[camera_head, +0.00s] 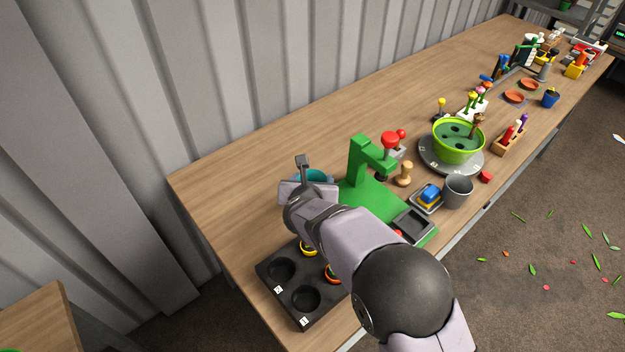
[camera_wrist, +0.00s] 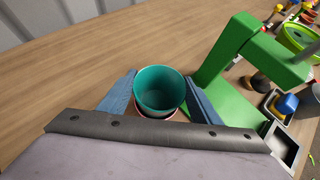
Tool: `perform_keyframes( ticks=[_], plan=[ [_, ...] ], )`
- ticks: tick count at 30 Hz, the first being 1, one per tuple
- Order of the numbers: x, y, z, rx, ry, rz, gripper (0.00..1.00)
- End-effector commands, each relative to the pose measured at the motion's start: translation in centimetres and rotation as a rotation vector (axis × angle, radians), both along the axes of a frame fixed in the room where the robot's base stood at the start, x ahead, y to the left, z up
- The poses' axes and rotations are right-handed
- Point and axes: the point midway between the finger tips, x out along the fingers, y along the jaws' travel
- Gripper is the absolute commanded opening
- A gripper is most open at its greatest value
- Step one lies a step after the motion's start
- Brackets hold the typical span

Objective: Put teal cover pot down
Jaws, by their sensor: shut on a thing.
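The teal cover pot (camera_wrist: 160,92) is upright and looks empty, held between the two blue fingers of my gripper (camera_wrist: 160,103) in the wrist view. A reddish rim shows just beneath the pot, but what it belongs to is mostly hidden. In the head view only part of the teal pot (camera_head: 316,175) shows behind my gripper (camera_head: 306,178), over the left end of the wooden table (camera_head: 240,160). I cannot tell whether the pot touches anything below it.
A green press (camera_head: 362,160) on a green base stands just right of the pot. A black tray (camera_head: 290,313) with round wells lies at the table's near edge. A green bowl (camera_head: 458,152) stands farther right. The table behind the pot is clear.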

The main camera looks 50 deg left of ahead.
Motion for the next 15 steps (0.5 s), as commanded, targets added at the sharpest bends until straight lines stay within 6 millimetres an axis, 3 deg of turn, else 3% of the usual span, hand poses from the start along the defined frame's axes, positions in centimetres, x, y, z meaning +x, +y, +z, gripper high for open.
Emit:
perform_keyframes(
  ticks=[11,12,13,15],
  plan=[
    [0.00,0.03,-0.90,0.001,-0.001,0.000,0.28],
    [-0.01,0.01,-0.81,-0.001,-0.001,0.001,0.67],
    [-0.01,0.00,-0.81,-0.001,-0.001,0.001,0.74],
    [-0.01,0.00,-0.81,-0.001,-0.001,0.001,0.76]
  ],
)
